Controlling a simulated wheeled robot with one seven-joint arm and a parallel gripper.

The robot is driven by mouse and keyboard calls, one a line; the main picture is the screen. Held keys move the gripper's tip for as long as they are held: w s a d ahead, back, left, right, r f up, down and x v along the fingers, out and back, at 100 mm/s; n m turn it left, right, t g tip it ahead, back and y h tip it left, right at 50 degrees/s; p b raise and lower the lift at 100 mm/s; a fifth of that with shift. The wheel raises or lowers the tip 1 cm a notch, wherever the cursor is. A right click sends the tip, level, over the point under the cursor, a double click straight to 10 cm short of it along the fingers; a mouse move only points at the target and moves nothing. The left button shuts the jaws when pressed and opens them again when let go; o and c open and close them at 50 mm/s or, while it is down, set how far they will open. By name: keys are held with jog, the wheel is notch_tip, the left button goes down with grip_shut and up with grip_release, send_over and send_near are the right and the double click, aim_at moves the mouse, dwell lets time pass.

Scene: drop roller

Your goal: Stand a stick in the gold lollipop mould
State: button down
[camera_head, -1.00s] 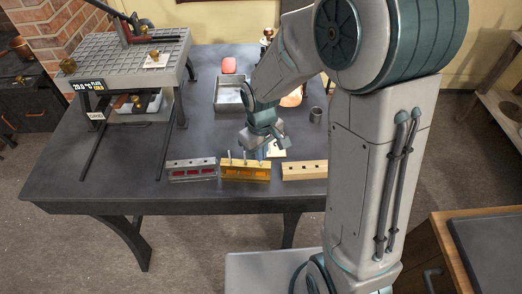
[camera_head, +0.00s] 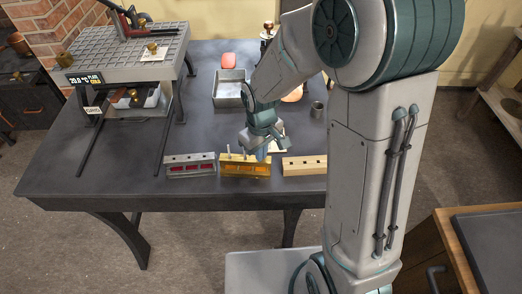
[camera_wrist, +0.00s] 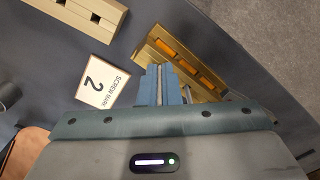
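The gold mould (camera_head: 244,169) is a long block with orange-yellow windows, in the middle of the row at the table's front edge. Thin pale sticks stand upright at its left and middle, one of them a stick (camera_head: 229,151). In the wrist view the gold mould (camera_wrist: 206,78) lies diagonally beyond the fingertips. My gripper (camera_head: 262,153) points down at the right end of the mould. In the wrist view my gripper (camera_wrist: 164,72) has its blue fingers close together; a thin pale strip shows at them, but I cannot tell whether they grip a stick. The fingers hide part of the mould.
A grey mould with red windows (camera_head: 190,167) stands left of the gold one, and a pale wooden block with holes (camera_head: 304,166) right of it. A card marked 2 (camera_wrist: 103,81) lies behind. A metal tray (camera_head: 229,88) sits farther back. The table's left front is clear.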

jog(key=shift+f, duration=0.3)
jog(key=c, duration=1.2)
grip_release()
jog(key=shift+c, duration=0.2)
jog(key=shift+r, duration=0.2)
jog(key=shift+r+p, duration=0.6)
jog(key=shift+r, duration=0.25)
jog(key=shift+r, duration=0.15)
jog(key=shift+r+p, duration=0.75)
jog(key=shift+r, duration=0.1)
jog(key=shift+r, duration=0.1)
jog(key=shift+r+p, duration=0.75)
jog(key=shift+r, duration=0.2)
